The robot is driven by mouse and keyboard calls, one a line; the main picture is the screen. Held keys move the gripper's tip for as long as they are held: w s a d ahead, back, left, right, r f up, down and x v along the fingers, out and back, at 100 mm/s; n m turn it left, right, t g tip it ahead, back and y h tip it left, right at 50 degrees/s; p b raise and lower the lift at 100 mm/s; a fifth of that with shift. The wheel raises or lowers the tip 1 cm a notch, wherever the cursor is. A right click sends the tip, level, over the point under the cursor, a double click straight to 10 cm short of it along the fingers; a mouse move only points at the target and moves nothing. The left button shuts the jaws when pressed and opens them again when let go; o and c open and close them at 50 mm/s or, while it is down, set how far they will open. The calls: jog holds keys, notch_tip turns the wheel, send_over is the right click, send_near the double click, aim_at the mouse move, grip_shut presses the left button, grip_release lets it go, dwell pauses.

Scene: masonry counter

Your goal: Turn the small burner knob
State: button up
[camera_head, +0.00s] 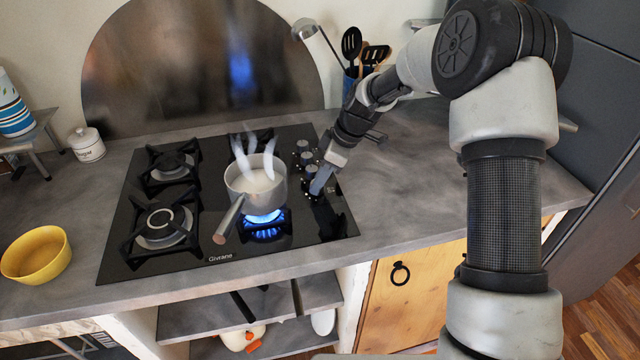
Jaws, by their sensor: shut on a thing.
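The black gas hob (200,262) is set in the grey counter, with a column of burner knobs (303,145) along its right side. My gripper (318,186) points down at the nearer end of this column, shut on a knob there. The fingers hide most of that knob. A steel saucepan (256,186) with pale contents stands on the front right burner, its handle toward the front left. A blue flame (264,217) burns beneath it, and steam rises from it.
A yellow bowl (36,255) sits at the counter's left front, and a white lidded jar (87,145) behind it. A utensil holder (351,84) with ladle and spatulas stands behind my gripper. The counter right of the hob (430,190) is clear.

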jog(key=m+t+b, duration=0.1)
jog(key=m, duration=0.1)
jog(key=m+t+b, duration=0.1)
jog(key=m, duration=0.2)
jog(key=shift+s+a+m+h+b, duration=0.2)
jog(key=shift+m+h+b, duration=0.1)
jog(key=shift+h+b, duration=0.1)
jog(key=m, duration=0.2)
jog(key=m+t+h, duration=0.1)
jog(key=m, duration=0.2)
jog(key=shift+s+a+r+h, duration=0.1)
jog(key=shift+a+h, duration=0.05)
jog(key=shift+h, duration=0.15)
jog(key=m+h+p, duration=0.1)
jog(key=m, duration=0.2)
jog(key=m+h+p, duration=0.1)
jog(key=m, duration=0.1)
jog(key=shift+a+m+t, duration=0.15)
jog(key=shift+m+t, duration=0.15)
jog(key=shift+m, duration=0.1)
jog(key=m+h+p, duration=0.1)
jog(key=m+h, duration=0.1)
jog(key=m, duration=0.2)
jog(key=shift+m+p, duration=0.3)
jog(key=shift+g, duration=0.4)
jog(key=shift+a, duration=0.1)
jog(key=o, duration=0.8)
